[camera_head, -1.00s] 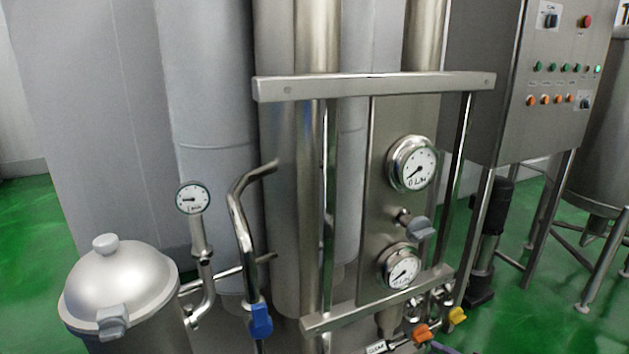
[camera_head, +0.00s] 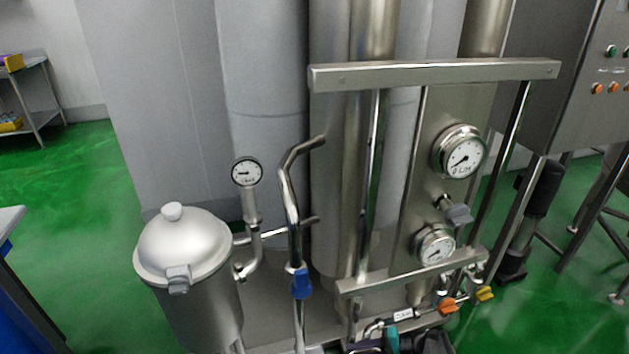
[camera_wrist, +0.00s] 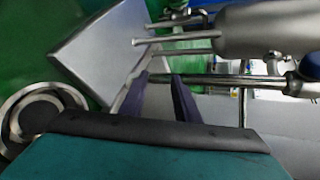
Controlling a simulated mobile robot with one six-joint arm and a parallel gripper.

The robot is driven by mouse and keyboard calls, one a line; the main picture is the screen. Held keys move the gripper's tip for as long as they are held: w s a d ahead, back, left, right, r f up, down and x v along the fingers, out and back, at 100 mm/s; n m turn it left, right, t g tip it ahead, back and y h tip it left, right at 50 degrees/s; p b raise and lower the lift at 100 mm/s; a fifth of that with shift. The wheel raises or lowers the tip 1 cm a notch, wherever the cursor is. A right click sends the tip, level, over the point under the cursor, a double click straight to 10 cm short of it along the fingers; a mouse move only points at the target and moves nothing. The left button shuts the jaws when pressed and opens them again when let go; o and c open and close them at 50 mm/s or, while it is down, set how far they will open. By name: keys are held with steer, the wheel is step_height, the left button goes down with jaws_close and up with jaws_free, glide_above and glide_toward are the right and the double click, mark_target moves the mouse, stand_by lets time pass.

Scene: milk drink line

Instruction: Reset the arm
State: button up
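My gripper (camera_wrist: 160,82) shows in the wrist view as two dark purple fingers above a teal body. The fingers stand apart, and I see nothing held between them. A metal pipe (camera_wrist: 222,80) crosses behind the fingertips; I cannot tell how close it is. In the head view, dark and teal parts, probably of my arm (camera_head: 392,340), show at the bottom edge, below the valves. Most of the arm is out of view there.
A steel frame with two dial gauges (camera_head: 458,152) (camera_head: 434,245) stands ahead. Left of it are a lidded metal vessel (camera_head: 182,250), a pipe with a blue valve handle (camera_head: 301,283) and a small gauge (camera_head: 247,172). Green floor (camera_head: 95,200) is free at left. A control cabinet (camera_head: 585,110) stands right.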

steer(key=s+a+r+n+g+h+p, duration=0.1)
steer(key=s+a+n+g+h+p, duration=0.2)
steer(key=s, duration=0.7)
steer(key=s+a+n+g+h+p, duration=0.1)
steer(key=s+a+g+h+p, duration=0.25)
steer(key=s+a, duration=0.4)
steer(key=s+d+h, duration=0.6)
steer(key=s+d, duration=0.2)
steer(key=d, duration=0.5)
steer(key=shift+s+r+n+h, duration=0.25)
steer(key=shift+s+n+h, duration=0.05)
steer(key=shift+n+h, duration=0.1)
